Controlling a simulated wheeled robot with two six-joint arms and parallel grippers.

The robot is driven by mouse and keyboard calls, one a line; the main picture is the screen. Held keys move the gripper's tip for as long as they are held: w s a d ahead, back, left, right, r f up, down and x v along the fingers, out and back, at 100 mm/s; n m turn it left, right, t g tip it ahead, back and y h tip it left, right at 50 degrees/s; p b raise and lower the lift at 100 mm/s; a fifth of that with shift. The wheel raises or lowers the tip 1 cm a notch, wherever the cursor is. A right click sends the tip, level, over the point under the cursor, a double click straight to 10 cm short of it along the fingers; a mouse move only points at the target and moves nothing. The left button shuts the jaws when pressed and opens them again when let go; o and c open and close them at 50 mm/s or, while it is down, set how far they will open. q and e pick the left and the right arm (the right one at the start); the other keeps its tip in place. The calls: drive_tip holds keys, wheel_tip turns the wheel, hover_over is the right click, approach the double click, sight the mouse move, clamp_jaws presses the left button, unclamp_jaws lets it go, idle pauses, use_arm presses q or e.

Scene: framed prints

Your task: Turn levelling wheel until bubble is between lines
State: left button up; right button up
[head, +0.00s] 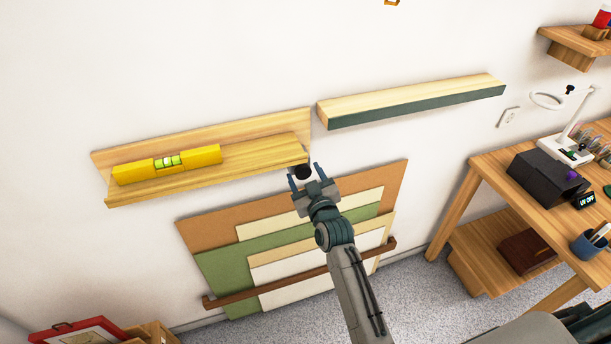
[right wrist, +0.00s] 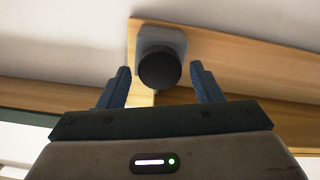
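A yellow spirit level (head: 196,157) lies on the wooden ledge (head: 250,152) on the wall. Its green vial (head: 168,161) faces me, but the bubble is too small to place against the lines. The levelling wheel (head: 303,172), a black round knob, sits under the right end of the ledge. In the right wrist view the wheel (right wrist: 159,70) is on a grey mount, ahead of and between my fingers. My right gripper (head: 305,174) is open around or just short of the wheel, with a gap on each side. My left gripper is not in view.
A second shelf with a dark green front (head: 415,104) is on the wall to the right. Boards and sheets (head: 225,242) lean behind a brown rail below the ledge. A wooden workbench (head: 500,175) with a black box (head: 545,177) stands at right.

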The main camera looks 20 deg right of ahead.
drive_tip(key=c, duration=0.8)
drive_tip(key=shift+m, duration=0.4)
drive_tip(key=shift+r+m+p, duration=0.1)
drive_tip(key=shift+m+p, duration=0.65)
drive_tip(key=shift+m, duration=0.15)
drive_tip(key=shift+d+m+p, duration=0.1)
drive_tip(key=shift+m+p, duration=0.65)
drive_tip(key=shift+m, duration=0.85)
drive_tip(key=o, duration=1)
